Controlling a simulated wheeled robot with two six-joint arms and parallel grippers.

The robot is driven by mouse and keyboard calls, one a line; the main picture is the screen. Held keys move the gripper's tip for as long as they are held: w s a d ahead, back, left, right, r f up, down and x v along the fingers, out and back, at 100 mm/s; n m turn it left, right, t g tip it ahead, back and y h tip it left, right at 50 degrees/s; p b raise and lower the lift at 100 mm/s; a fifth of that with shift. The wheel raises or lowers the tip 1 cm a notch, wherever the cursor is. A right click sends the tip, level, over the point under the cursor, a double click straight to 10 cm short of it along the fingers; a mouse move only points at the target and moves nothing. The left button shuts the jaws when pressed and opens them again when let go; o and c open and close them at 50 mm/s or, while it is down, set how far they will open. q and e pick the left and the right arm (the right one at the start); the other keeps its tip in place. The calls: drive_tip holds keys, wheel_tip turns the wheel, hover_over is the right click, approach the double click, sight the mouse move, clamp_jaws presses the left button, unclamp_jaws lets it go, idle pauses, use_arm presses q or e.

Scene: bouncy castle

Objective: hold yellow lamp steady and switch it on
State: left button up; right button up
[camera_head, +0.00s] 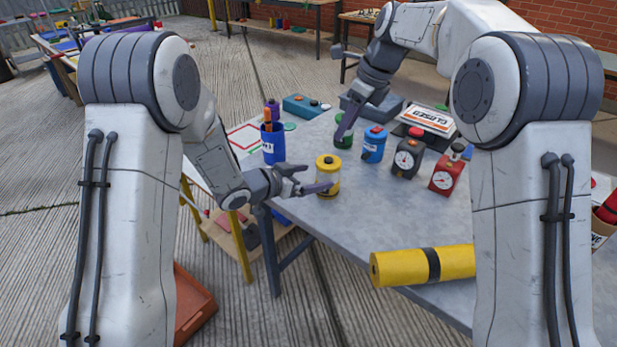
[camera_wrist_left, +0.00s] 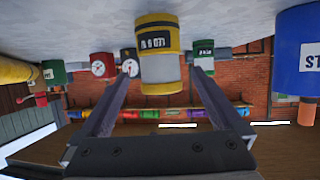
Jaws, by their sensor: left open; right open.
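The yellow lamp (camera_head: 328,168) stands upright near the table's left edge, a small yellow cylinder with a pale band. My left gripper (camera_head: 316,180) is open at it, one finger passing in front of the lamp's lower part. In the left wrist view, which is upside down, the lamp (camera_wrist_left: 157,45) shows between the fingertips of the left gripper (camera_wrist_left: 165,77), with gaps at both sides. My right gripper (camera_head: 343,85) is open and empty, farther back, with one finger reaching down in front of a green canister. Any switch on the lamp cannot be made out.
A blue cup (camera_head: 273,148) with tools stands left of the lamp. A green canister (camera_head: 343,143), blue canister (camera_head: 374,146), black gauge (camera_head: 408,158) and red gauge (camera_head: 446,175) stand behind and right. A yellow roll (camera_head: 405,266) lies near the front edge. The table (camera_head: 375,215) is bare between.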

sight(334, 173)
use_arm(q)
drive_tip(key=x, duration=0.9)
drive_tip(key=shift+d, duration=0.2)
drive_tip(key=c, duration=1.3)
clamp_jaws()
use_arm(e)
drive_tip(key=shift+c, duration=1.2)
clamp_jaws()
